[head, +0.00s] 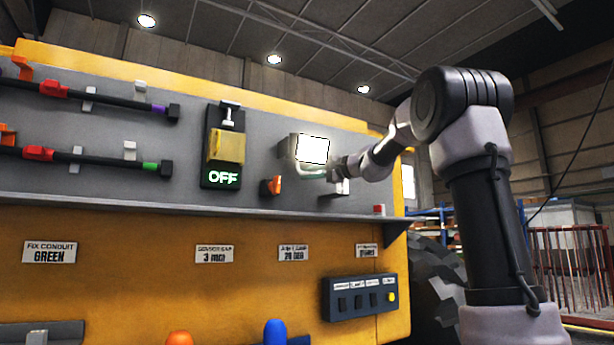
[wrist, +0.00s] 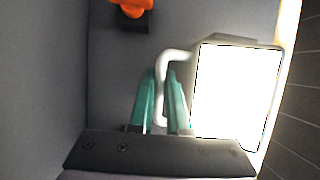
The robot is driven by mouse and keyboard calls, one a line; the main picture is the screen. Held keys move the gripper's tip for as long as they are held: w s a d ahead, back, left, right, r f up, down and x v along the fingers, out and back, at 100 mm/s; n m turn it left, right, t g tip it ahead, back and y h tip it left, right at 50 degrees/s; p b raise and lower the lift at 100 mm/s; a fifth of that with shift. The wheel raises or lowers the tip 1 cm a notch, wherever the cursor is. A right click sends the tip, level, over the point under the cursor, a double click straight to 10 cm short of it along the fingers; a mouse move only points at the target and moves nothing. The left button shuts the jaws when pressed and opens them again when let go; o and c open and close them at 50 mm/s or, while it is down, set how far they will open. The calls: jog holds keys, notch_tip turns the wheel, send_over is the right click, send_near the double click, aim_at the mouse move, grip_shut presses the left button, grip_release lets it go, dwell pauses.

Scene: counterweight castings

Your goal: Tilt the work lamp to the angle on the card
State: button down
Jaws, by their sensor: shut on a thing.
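The work lamp (head: 312,149) is lit white and sits on the grey panel; it is tilted slightly in the head view. In the wrist view its bright face (wrist: 225,95) fills the right side, with a bent white handle (wrist: 170,56) at its left edge. My gripper (wrist: 161,88) has its teal fingers on both sides of this handle and is shut on it. In the head view my gripper (head: 325,174) is small beside the lamp's lower edge. A card (head: 298,253) below reads "20" with a blurred unit; its small top line is unreadable.
An orange knob (head: 272,186) sits just left of the lamp; it also shows in the wrist view (wrist: 131,8). A switch box (head: 222,146) reading OFF is farther left, near clamped rods (head: 100,100). A ledge (head: 150,205) runs below. A button box (head: 360,297) is lower right.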

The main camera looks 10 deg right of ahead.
jog(key=c, duration=1.2)
grip_release()
jog(key=shift+w, duration=0.1)
jog(key=shift+o, duration=0.2)
jog(key=v, duration=1.1)
